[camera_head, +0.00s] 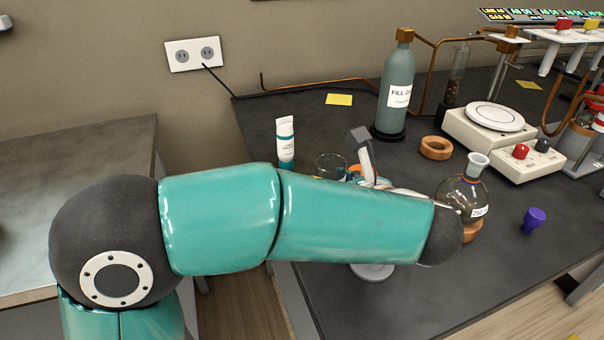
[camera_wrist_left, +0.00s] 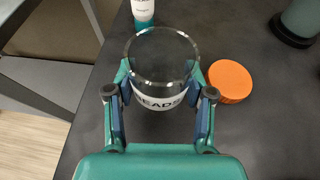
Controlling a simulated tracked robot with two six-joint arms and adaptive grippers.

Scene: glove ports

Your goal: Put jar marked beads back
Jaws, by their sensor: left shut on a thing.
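The clear glass jar (camera_wrist_left: 160,98) with a white label reading "EADS", its first letter cut off, is between the fingers of my left gripper (camera_wrist_left: 158,82) in the left wrist view. The gripper is shut on its sides. The jar has no lid on and looks empty. I cannot tell whether it touches the bench. Its rim also shows in the head view (camera_head: 331,160), the rest hidden behind my left arm. An orange disc, like a lid (camera_wrist_left: 230,80), lies on the bench right of the jar. My right gripper is not in view.
A white tube with a teal cap (camera_head: 285,140) stands just behind the jar. A grey-green bottle (camera_head: 396,88), a cork ring (camera_head: 436,148), a round flask (camera_head: 462,196) and a purple stopper (camera_head: 534,219) are to the right. The bench's left edge is near.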

